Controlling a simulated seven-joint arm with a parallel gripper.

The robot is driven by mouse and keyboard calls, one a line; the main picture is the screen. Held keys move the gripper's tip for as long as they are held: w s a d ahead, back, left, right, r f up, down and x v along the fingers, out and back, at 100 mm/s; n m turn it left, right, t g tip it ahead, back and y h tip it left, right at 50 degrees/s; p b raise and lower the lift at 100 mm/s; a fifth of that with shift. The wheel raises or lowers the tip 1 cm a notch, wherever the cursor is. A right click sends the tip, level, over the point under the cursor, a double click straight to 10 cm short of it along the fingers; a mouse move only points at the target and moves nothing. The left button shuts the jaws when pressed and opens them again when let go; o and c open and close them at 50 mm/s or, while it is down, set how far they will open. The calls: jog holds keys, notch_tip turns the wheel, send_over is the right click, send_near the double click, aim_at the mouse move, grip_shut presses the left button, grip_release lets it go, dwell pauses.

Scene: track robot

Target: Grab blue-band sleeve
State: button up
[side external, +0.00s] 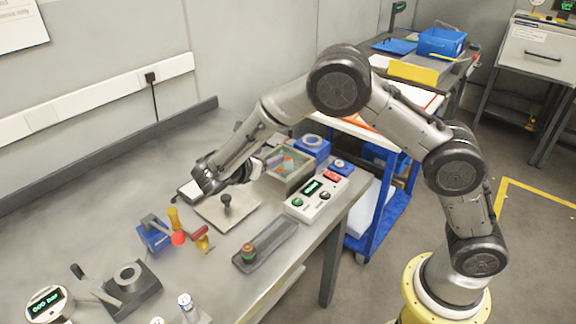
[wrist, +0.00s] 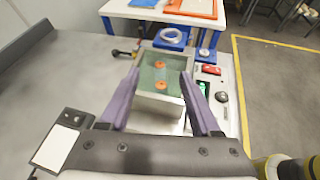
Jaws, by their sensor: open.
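My gripper (wrist: 160,75) is open, with its two purple fingers apart in the wrist view. Between and beyond the fingertips is a clear-sided box (wrist: 147,104) with a greenish inside and two orange round pieces. In the side view my gripper (side external: 266,163) is at the left side of this box (side external: 290,184), and nothing shows held. I cannot make out a blue band on any piece in the box. A small pale cylinder (side external: 186,302) with a bluish mark stands near the front edge of the bench, but I cannot tell whether it is the blue-band sleeve.
A control box (side external: 318,200) with a green display stands right of the clear box. Blue fixtures (side external: 312,146) stand behind it. A grey tray (side external: 280,238) holds a green-and-orange piece.

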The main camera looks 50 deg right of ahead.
notch_tip(320, 180, down, 4)
jog(key=a+n, duration=0.1)
jog(key=a, duration=0.1)
send_near(287, 159)
jog(key=x, duration=0.7)
jog(key=shift+d+f, duration=0.25)
jog(key=shift+d, duration=0.1)
grip_shut()
